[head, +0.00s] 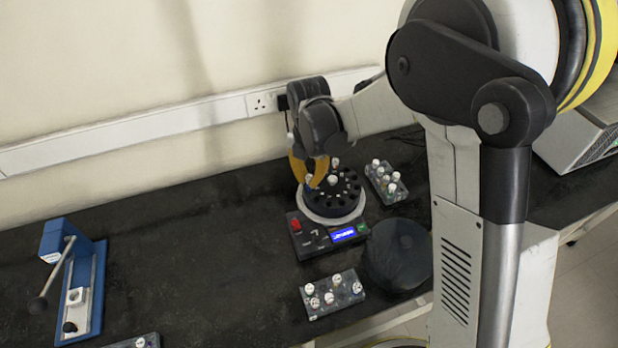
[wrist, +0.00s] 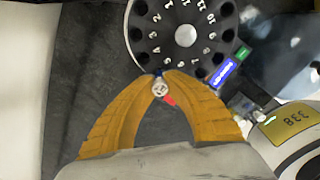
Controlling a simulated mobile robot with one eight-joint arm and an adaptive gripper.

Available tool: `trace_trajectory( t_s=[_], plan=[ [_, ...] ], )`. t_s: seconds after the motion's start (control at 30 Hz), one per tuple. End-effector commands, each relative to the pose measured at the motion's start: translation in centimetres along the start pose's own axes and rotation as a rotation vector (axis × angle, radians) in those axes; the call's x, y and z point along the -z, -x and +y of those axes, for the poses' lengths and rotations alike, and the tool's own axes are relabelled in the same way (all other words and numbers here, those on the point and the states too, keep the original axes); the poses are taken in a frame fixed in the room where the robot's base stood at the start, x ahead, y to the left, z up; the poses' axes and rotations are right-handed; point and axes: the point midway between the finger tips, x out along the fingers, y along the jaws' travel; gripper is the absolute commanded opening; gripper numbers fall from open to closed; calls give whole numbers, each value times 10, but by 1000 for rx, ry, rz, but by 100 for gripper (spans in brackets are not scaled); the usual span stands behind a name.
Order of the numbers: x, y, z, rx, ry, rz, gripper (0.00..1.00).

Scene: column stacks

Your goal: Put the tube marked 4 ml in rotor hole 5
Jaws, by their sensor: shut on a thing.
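My gripper (head: 309,181) is at the left side of the black rotor (head: 345,204) in the head view. In the wrist view its two yellow fingers (wrist: 160,82) are shut on a white-capped tube (wrist: 159,90). The mark on the cap is too small to read. The tube is at the near rim of the numbered rotor (wrist: 152,52) in that view; I cannot tell whether its lower end is above, beside or in a hole. The fingers hide part of the rotor's near side. Another white cap (head: 336,161) shows at the rotor's far side.
The centrifuge has a lit blue display (head: 343,235) in front. A tube rack (head: 388,196) stands right of the rotor, another (head: 318,310) in front. A dark round lid (head: 397,258) lies at the front right. A blue press (head: 91,300) stands left; the bench between is clear.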

Motion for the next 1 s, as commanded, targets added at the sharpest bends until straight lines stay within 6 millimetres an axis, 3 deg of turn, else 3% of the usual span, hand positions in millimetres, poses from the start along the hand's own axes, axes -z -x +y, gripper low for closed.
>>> trace_trajectory(
  t_s=[1.0],
  plan=[
    [0,-15,0,0,0,0,1]
  ],
)
